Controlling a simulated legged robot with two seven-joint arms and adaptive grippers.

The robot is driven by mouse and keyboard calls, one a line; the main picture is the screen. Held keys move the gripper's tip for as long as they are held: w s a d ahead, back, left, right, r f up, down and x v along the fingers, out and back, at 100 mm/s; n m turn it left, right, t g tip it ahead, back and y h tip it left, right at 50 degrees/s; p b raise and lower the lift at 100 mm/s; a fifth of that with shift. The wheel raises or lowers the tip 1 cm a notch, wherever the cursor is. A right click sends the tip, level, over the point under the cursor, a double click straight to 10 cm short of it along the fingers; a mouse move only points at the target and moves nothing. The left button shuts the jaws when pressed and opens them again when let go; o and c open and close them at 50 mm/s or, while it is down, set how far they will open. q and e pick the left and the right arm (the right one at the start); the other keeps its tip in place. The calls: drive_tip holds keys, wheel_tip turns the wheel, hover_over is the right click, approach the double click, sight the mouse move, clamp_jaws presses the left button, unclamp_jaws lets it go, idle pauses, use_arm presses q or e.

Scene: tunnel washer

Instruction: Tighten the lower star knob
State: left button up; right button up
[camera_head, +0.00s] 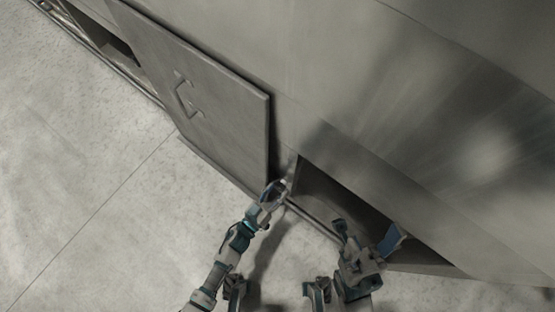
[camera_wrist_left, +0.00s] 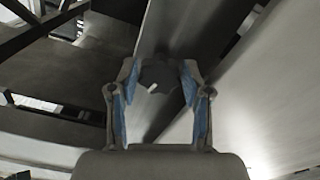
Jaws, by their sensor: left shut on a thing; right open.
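My left gripper (camera_head: 277,188) reaches the machine at the lower right corner of the hinged metal door, beside the low opening. In the left wrist view its two blue-padded fingers (camera_wrist_left: 160,80) are closed around a dark star knob (camera_wrist_left: 158,74) with a small pale mark. The knob sits in front of a flat metal panel. In the head view the knob is hidden or too small to make out. My right gripper (camera_head: 367,236) is open and empty in front of the low opening, its fingers spread apart.
A metal door panel (camera_head: 215,100) with a handle (camera_head: 186,97) stands left of my grippers. A low dark opening (camera_head: 335,195) runs along the machine wall (camera_head: 400,90) to the right. The concrete floor (camera_head: 90,190) at left is clear.

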use_arm(q)
drive_tip(key=shift+a, duration=0.15)
drive_tip(key=o, duration=0.9)
drive_tip(key=v, duration=1.2)
drive_tip(key=shift+f, duration=0.1)
